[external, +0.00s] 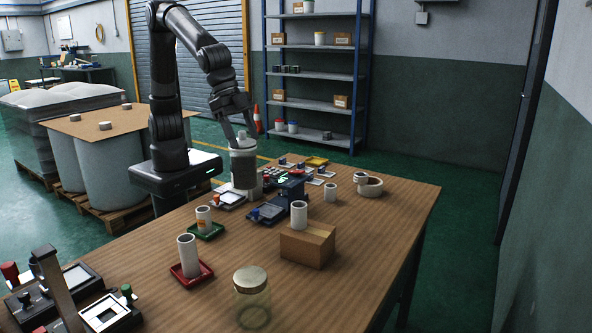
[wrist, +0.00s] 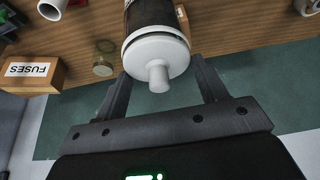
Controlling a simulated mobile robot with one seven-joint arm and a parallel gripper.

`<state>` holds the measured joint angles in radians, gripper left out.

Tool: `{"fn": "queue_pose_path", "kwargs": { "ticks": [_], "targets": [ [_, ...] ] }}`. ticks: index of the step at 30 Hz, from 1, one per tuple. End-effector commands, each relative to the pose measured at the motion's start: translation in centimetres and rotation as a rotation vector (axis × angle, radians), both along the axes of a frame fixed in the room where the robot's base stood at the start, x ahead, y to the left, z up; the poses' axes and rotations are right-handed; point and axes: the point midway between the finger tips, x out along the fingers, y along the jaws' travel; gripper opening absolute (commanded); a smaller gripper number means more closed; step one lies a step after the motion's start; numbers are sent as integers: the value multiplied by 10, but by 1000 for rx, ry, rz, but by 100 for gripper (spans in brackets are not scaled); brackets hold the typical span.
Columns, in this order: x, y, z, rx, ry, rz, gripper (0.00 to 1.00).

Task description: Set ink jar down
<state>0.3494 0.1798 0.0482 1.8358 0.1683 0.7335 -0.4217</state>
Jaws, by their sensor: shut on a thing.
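The ink jar (external: 244,170) is a cylinder with a dark grey body and white ends. In the wrist view its white lid (wrist: 157,50) and round knob point toward the camera. My gripper (external: 240,136) is shut on the jar from above, with one finger at each side of the lid (wrist: 162,78). The jar is upright at the far left edge of the wooden table (external: 345,235). I cannot tell whether its base touches the tabletop. The fingertips are partly hidden by the jar in the wrist view.
White tubes stand on a red tray (external: 191,275), a green tray (external: 206,231) and a cardboard box (external: 307,246). Small devices (external: 268,212) crowd the table near the jar. A lidded glass jar (external: 252,298) stands at the front.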

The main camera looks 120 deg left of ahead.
Motion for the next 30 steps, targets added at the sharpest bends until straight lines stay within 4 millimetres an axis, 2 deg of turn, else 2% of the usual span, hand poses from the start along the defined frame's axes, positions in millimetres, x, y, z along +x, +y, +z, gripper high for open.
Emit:
{"fn": "queue_pose_path", "kwargs": {
  "ticks": [8,14,22,30],
  "targets": [
    [40,59,3,-3,0,134,12],
    [71,121,4,-4,0,262,12],
    [106,234,4,-3,0,468,12],
    [117,334,2,-1,-2,640,12]
  ]
}}
